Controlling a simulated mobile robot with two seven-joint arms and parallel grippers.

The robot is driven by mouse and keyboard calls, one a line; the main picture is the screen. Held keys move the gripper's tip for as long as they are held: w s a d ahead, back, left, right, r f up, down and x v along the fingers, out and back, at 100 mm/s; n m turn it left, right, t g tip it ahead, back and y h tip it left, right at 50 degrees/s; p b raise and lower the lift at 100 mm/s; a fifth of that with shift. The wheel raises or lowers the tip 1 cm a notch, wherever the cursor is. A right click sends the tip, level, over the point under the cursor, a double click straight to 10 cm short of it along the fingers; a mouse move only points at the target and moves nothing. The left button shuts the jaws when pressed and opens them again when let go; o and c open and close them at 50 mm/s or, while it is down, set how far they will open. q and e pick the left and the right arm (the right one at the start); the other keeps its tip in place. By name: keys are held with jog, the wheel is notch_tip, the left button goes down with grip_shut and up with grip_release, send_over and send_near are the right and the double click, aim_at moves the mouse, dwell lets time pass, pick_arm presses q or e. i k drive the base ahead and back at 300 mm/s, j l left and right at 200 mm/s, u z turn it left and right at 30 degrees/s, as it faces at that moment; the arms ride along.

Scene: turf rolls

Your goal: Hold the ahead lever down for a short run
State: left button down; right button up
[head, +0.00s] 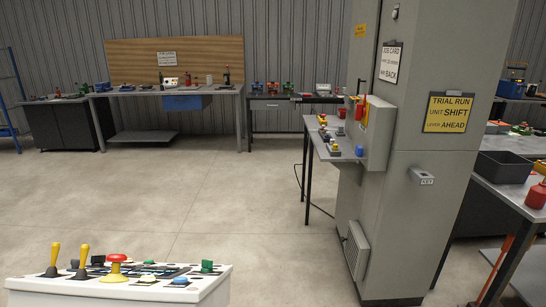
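A white control console (215,288) stands at the lower left. Two yellow-handled levers rise from its left part, one at the far left (55,255) and one beside it (84,252); both look roughly upright. A red mushroom button (117,259) is to their right. I cannot read any label that marks a lever as ahead. A grey box (378,130) on the cabinet's left side carries small red and blue controls, too small to tell apart. Neither gripper is in view.
The tall grey cabinet (400,200) blocks the middle right. A narrow table (325,150) with small controls stands left of it. A bench (505,192) with a dark bin (503,167) is at the right. Open concrete floor (210,210) lies between the console and the back benches.

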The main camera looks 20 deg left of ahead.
aim_at(54, 256)
jog(key=j, duration=2.65)
